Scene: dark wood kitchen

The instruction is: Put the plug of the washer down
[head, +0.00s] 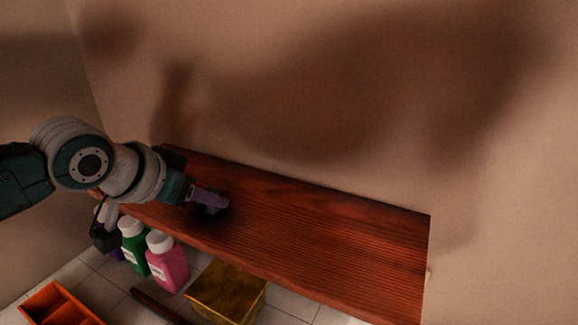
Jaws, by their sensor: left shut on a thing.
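My left arm reaches in from the left, and its gripper (209,201) is over the left part of a dark red wooden shelf (320,245). The gripper is shut on a small dark thing at its fingertips, which appears to be the plug (214,210). The fingers and a dark shadow hide much of it. It is low over the shelf top, and I cannot tell if it touches the wood. The washer is not in view. My right gripper is not in view.
Below the shelf's front edge are a green bottle (133,246), a pink bottle (167,265), a yellow-brown box (227,290) and an orange crate (60,308). A black item (104,238) shows below my wrist. The wall (330,100) rises behind the shelf. The shelf's right part is clear.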

